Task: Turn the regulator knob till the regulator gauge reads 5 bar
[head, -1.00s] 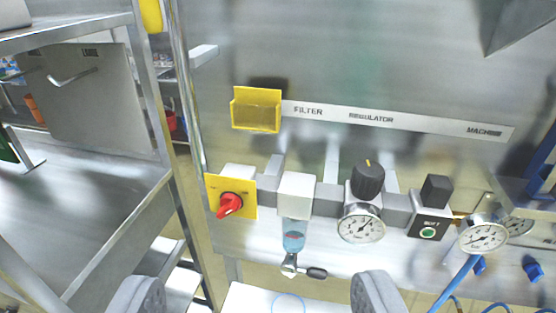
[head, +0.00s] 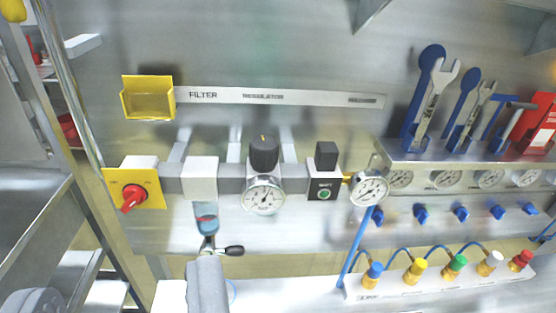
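The regulator knob (head: 264,155) is black and ribbed, with a small yellow mark at its top. The round white regulator gauge (head: 263,195) sits directly below it. Its thin needle points up and slightly right, but the numbers are too small to read. My gripper (head: 120,293) shows as two grey fingers at the bottom edge, spread wide apart and empty. It is below and left of the knob and touches neither knob nor gauge.
Left of the regulator are the filter (head: 206,215) and a red switch (head: 133,196) on a yellow plate. A black-topped valve block (head: 325,175) and second gauge (head: 369,188) stand right. A tool shelf (head: 470,152) and coloured fittings (head: 420,268) are farther right.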

